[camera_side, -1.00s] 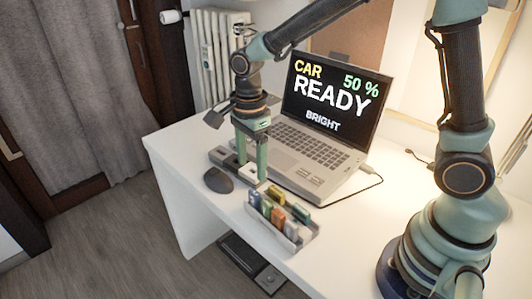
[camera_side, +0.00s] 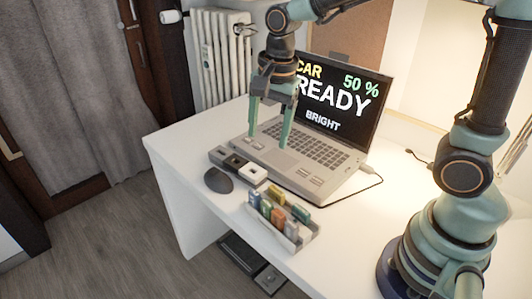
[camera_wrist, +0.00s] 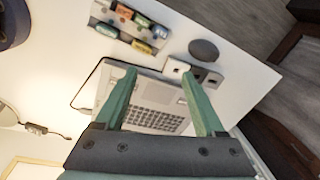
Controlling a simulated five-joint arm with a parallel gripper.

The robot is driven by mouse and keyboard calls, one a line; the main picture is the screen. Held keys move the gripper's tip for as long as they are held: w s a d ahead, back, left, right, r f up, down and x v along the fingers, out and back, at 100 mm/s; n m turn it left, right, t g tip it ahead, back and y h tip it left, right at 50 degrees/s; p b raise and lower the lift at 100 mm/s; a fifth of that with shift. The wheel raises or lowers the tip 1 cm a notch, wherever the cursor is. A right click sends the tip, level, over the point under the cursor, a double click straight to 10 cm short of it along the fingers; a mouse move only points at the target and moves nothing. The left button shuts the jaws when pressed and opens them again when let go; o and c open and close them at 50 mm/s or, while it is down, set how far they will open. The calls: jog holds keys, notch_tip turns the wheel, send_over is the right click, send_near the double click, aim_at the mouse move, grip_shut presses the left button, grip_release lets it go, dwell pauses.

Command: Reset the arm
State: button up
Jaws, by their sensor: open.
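My gripper (camera_side: 268,141) is open and empty, fingers pointing down. In the side view it hangs in front of the laptop (camera_side: 330,160), its tips over the left part of the keyboard base. In the wrist view the fingers (camera_wrist: 158,76) stand wide apart with the laptop (camera_wrist: 150,118) behind them and nothing between them. The laptop screen (camera_side: 330,105) reads CAR READY, 50 %, BRIGHT; my gripper covers its left edge.
A grey box (camera_side: 218,154) with dark and white tops lies in front of the laptop, beside a dark mouse (camera_side: 218,180). A grey tray (camera_side: 290,242) holds several coloured blocks near the desk's front edge. The white desk (camera_side: 345,222) is clear right of the tray.

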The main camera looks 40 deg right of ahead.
jog(key=s+d+r+n+t, duration=0.4)
jog(key=s+d+r+n, duration=0.1)
jog(key=n, duration=0.9)
jog(key=shift+s+d, duration=0.9)
jog(key=shift+s, duration=0.4)
